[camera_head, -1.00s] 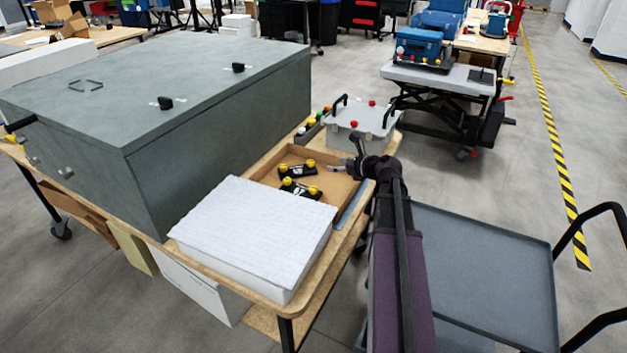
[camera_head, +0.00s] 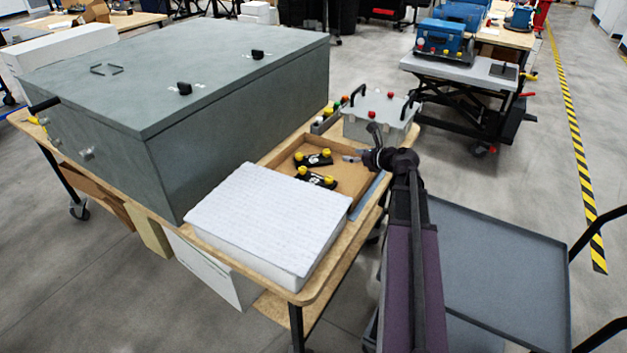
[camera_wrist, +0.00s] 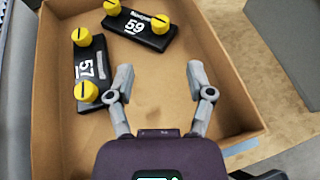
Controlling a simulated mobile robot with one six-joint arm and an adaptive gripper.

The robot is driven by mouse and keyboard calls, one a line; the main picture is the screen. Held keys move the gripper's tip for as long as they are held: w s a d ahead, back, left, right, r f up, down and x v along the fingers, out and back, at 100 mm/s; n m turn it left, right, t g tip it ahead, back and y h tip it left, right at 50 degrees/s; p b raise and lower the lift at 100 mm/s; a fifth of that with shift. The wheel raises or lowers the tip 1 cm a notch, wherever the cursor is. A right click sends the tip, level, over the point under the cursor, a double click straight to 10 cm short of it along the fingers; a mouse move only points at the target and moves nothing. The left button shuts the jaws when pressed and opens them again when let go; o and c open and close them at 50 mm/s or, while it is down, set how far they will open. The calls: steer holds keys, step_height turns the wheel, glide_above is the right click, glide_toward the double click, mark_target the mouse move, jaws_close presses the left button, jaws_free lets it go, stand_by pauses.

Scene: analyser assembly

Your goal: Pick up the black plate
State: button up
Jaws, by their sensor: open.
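Two black plates with yellow knobs lie in a shallow cardboard box (camera_head: 347,183). In the wrist view, the plate marked 59 (camera_wrist: 134,32) lies at the box's far end, and the plate marked 57 (camera_wrist: 97,66) lies along its left side. The head view shows both plates (camera_head: 313,160) (camera_head: 317,178), their numbers too small to read. My gripper (camera_wrist: 160,78) is open and empty above the box. Its fingers are right of plate 57 and short of plate 59, with bare cardboard between them. It also shows in the head view (camera_head: 348,157), right of the plates.
A white foam block (camera_head: 268,222) stands in front of the box on the wooden table. A large grey cabinet (camera_head: 240,110) stands left. A grey case (camera_head: 380,115) with black handles stands behind the box. The box walls surround the plates.

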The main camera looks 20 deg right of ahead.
steer(key=o, duration=0.4)
steer(key=shift+o, duration=0.2)
steer(key=shift+w+a+r+g+p, duration=0.25)
steer(key=shift+a+g+p, duration=0.15)
steer(key=shift+a+p, duration=0.2)
steer(key=w+a+r+n+g+p, duration=0.2)
steer(key=a+n+g+p, duration=0.1)
steer(key=a+g+p, duration=0.5)
step_height(320, 180, up, 5)
steer(key=g+h+p, duration=0.4)
steer(key=h+p, duration=0.1)
steer(key=p, duration=0.5)
glide_above(315, 179)
steer(key=shift+w+r, duration=0.1)
steer(key=shift+r, duration=0.05)
step_height(315, 179, down, 9)
steer(key=b, duration=0.8)
steer(key=shift+r, duration=0.15)
steer(key=shift+b, duration=0.35)
